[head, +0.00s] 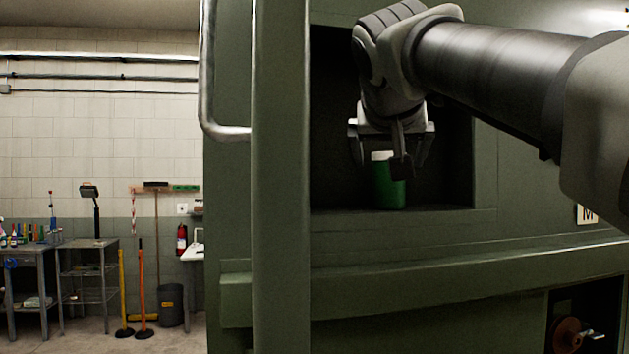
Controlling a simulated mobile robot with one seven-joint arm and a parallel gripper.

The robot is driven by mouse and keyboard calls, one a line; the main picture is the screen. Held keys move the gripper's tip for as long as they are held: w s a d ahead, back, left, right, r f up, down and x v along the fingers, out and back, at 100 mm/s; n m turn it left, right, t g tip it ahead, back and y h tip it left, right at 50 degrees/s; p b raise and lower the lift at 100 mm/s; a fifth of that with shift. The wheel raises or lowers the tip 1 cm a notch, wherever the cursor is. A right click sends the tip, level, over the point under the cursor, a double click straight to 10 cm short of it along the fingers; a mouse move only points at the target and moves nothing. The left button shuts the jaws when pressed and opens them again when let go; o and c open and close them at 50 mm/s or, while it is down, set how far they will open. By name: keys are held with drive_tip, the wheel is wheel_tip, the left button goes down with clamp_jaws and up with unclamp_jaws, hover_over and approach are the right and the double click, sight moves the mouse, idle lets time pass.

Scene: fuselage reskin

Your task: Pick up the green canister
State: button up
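The green canister (388,190) has a pale top and stands upright on the floor of a dark recess in the green fuselage panel. My gripper (392,156) points down over it from above. Its dark fingers look spread wider than the canister, to the left and right of its top. A dark part of the gripper hides some of the canister's upper right. Whether any finger touches the canister cannot be told.
The recess's sill (440,217) runs below the canister. A thick green post (280,180) and a metal handrail (207,70) stand left of the recess. A ledge (430,272) juts out below. Work tables (97,243) stand far left.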

drive_tip(key=x, duration=0.3)
drive_tip(key=shift+w+f, duration=0.1)
drive_tip(key=shift+f, duration=0.1)
drive_tip(key=shift+c, duration=0.3)
drive_tip(key=c, duration=1.5)
